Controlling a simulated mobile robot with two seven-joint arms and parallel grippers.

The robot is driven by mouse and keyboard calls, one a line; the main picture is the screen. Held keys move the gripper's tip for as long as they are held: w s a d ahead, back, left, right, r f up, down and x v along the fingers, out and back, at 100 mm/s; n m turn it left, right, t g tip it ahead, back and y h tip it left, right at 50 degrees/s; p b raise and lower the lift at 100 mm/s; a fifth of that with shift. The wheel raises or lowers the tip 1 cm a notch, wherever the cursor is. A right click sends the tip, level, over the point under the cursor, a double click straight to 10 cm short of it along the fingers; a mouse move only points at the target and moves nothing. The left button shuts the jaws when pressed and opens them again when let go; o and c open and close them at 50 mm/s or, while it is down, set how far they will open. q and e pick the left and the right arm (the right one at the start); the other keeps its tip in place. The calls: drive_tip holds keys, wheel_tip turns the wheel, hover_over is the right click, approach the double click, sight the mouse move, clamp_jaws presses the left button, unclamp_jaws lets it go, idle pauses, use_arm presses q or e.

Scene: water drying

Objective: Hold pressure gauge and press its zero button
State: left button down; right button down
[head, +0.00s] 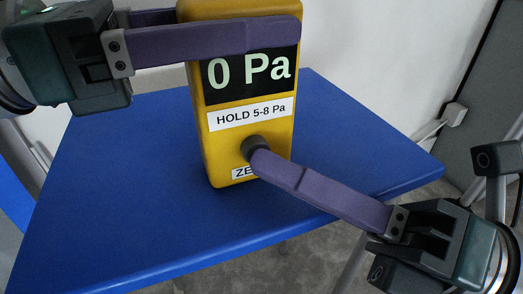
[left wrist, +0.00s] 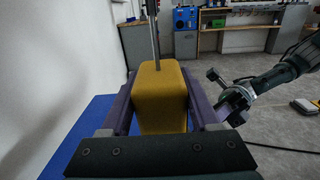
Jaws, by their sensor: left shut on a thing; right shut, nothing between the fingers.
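The yellow pressure gauge (head: 214,148) stands upright on the blue table, its face showing "0 Pa" and a label "HOLD 5-8 Pa". My left gripper (head: 240,30) is shut on the gauge's upper part, with purple fingers along both sides; the left wrist view shows the yellow body (left wrist: 160,95) between them. The dark round zero button (head: 252,143) is low on the gauge's face, above a partly covered "ZERO" label (head: 240,174). My right gripper (head: 258,160) is shut and empty, its fingertips at the button, seemingly touching it; how far the button is pressed cannot be told.
The blue table (head: 110,190) has free room left and right of the gauge. A white wall is behind it. The left wrist view shows a workbench (left wrist: 225,40) with a blue device (left wrist: 185,18) in the background, and a thin metal rod (left wrist: 153,30) above the gauge.

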drive_tip(key=shift+s+d, duration=0.3)
drive_tip(key=shift+s, duration=0.55)
drive_tip(key=s, duration=0.1)
drive_tip(key=s+d, duration=0.1)
drive_tip(key=s, duration=0.2)
drive_tip(key=shift+s+d, duration=0.3)
drive_tip(key=shift+s, duration=0.1)
idle(0.4)
use_arm(q)
drive_tip(key=shift+c, duration=0.2)
unclamp_jaws()
